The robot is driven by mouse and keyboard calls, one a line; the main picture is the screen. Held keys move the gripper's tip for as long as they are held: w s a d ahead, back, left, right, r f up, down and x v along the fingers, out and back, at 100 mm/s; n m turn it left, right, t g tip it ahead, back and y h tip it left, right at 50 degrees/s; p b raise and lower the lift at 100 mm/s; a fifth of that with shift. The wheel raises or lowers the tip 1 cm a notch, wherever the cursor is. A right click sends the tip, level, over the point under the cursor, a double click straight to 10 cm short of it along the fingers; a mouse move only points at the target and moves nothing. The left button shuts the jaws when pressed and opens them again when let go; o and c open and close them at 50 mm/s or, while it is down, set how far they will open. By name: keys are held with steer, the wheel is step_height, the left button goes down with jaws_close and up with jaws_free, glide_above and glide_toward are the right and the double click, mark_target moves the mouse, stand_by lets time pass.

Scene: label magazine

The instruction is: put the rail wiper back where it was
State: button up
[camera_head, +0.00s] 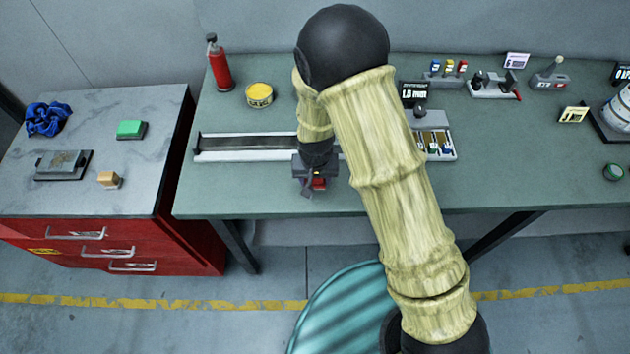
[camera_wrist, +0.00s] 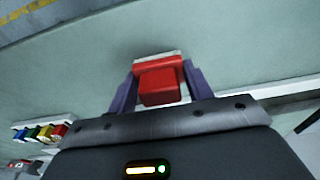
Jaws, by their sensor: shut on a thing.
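My gripper (camera_head: 313,182) is shut on a small red block with a pale strip along one edge, which looks like the rail wiper (camera_head: 319,184). In the wrist view the red wiper (camera_wrist: 160,85) sits between the two purple fingers, its pale strip facing away from my wrist. My gripper is over the front part of the green table (camera_head: 270,195), in front of the right part of the long rail (camera_head: 245,154). Whether the wiper touches the table cannot be told. My arm hides part of the rail and the table behind it.
A tray with coloured pieces (camera_head: 446,154) lies right of my arm. A yellow tin (camera_head: 259,95) and a red extinguisher-like bottle (camera_head: 218,65) stand behind the rail. A red drawer cabinet (camera_head: 190,235) is at left. The table front left of my gripper is clear.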

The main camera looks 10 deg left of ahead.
mark_target(315, 185)
steer(key=shift+f, duration=1.2)
steer(key=shift+f, duration=0.2)
steer(key=o, duration=0.9)
steer(key=shift+o, duration=0.2)
steer(key=shift+r, duration=0.1)
steer(key=r, duration=0.4)
steer(key=r+b, duration=0.1)
steer(key=r, duration=0.3)
steer(key=s+r+b, duration=0.1)
steer(key=r, duration=0.3)
steer(key=shift+d, duration=0.25)
steer(key=shift+s, duration=0.15)
